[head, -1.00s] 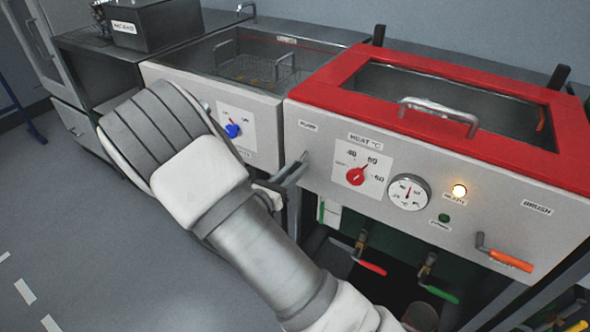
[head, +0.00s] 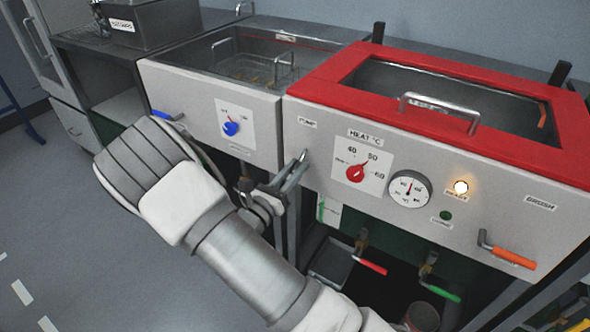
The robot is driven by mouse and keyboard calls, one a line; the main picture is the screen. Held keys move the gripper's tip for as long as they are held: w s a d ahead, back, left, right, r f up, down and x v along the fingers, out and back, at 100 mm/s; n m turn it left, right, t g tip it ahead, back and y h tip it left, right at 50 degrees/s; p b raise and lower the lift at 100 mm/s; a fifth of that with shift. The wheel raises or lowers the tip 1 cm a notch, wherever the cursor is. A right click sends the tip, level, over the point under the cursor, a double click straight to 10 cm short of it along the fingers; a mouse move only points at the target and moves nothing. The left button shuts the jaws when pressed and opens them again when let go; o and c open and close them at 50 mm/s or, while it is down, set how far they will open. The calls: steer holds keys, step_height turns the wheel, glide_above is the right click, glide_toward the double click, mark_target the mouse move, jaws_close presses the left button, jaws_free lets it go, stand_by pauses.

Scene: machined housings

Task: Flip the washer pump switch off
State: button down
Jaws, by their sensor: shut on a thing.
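My gripper (head: 292,172) reaches up to this lever from the lower left. Its grey fingers are shut at the lever, and they hide most of it. The exact grip is small and hard to see. A small green lamp (head: 446,216) on the panel looks dark.
Red (head: 372,267) and green (head: 440,293) valve handles sit below. Open floor lies at left.

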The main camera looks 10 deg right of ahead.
steer(key=c, duration=0.7)
jaws_free()
steer(key=shift+a, duration=0.1)
steer(key=p+v, duration=0.3)
steer(key=v, duration=1.4)
steer(key=shift+s+a+f, duration=0.1)
steer(key=shift+f, duration=0.05)
